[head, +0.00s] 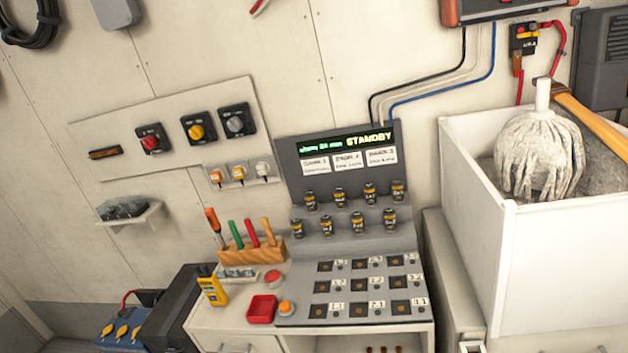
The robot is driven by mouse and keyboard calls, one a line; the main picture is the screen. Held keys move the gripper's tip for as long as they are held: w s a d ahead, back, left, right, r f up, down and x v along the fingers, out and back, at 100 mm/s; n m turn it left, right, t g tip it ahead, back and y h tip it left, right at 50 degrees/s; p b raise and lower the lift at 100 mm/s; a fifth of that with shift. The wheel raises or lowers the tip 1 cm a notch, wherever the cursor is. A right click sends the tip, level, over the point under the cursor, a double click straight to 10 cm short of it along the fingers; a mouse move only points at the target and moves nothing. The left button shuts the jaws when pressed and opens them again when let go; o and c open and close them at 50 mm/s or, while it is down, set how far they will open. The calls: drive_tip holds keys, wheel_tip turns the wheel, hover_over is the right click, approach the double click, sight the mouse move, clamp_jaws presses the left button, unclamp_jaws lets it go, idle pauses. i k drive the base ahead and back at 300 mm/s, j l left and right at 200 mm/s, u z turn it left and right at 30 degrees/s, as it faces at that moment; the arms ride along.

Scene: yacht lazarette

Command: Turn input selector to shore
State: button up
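A pale wall panel (165,135) carries three rotary switches on black square plates. One has a red knob (150,142), one a yellow knob (196,131) and the right one a grey knob (236,124). Their labels are too small to read, so I cannot tell which is the input selector or where each knob points. A console (345,180) stands right of the panel, its display (346,142) reading "STANDBY". My gripper is not in view.
Below the switches are several small plugs (238,173) and a small wall shelf (131,216). A wooden tool rack (252,252), yellow meter (212,290) and red tray (262,309) crowd the bench. A white bin (505,240) with a mop stands at right. The wall before the switches looks clear.

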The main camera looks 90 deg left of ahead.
sight(234, 124)
drive_tip(key=u, duration=2.75)
